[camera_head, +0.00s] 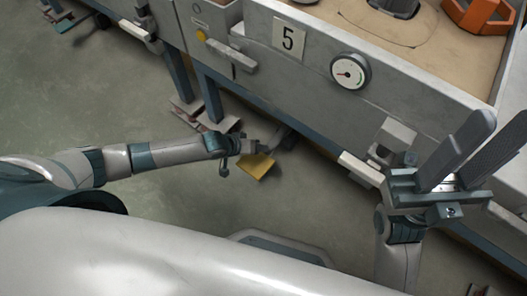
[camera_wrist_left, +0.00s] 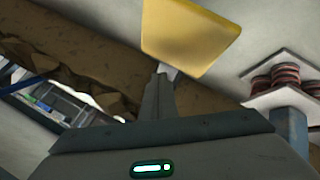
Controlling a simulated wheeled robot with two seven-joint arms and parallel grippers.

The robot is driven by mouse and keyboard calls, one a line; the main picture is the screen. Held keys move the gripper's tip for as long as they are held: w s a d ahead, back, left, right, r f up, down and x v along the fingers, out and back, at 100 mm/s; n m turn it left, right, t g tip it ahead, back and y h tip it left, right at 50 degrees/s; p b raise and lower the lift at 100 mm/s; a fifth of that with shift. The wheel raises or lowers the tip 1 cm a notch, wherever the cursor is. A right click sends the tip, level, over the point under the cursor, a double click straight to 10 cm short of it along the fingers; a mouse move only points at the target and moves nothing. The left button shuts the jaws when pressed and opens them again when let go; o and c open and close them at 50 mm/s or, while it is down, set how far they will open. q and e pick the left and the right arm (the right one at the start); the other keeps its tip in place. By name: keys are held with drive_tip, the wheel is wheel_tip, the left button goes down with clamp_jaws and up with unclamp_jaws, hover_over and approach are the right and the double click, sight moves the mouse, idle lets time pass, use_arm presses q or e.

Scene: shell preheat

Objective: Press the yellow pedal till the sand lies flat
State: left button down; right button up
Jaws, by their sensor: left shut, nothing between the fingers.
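The yellow pedal (camera_head: 258,167) is a flat plate low by the floor, in front of the grey sand bin (camera_head: 300,70) marked 5. In the left wrist view the pedal (camera_wrist_left: 188,38) is just beyond my left fingertips. My left gripper (camera_head: 262,147) is shut and empty at the pedal's far edge; I cannot tell whether it touches. Its fingers (camera_wrist_left: 161,88) also show in the wrist view. The tan sand (camera_head: 450,62) fills the bin top, with a curved line around a dark object. My right gripper (camera_head: 470,150) is open and empty near the bin's front.
A round gauge (camera_head: 350,71) with a red needle is on the bin front. An orange part (camera_head: 478,12) rests on the sand. A stack of red discs between plates (camera_wrist_left: 280,83) supports a blue leg. Open floor (camera_head: 170,185) lies to the left.

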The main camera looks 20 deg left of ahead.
use_arm(q)
drive_tip(key=shift+w+d+r+p, duration=0.1)
drive_tip(key=shift+w+r+p, duration=0.05)
drive_tip(key=shift+r+p, duration=2.2)
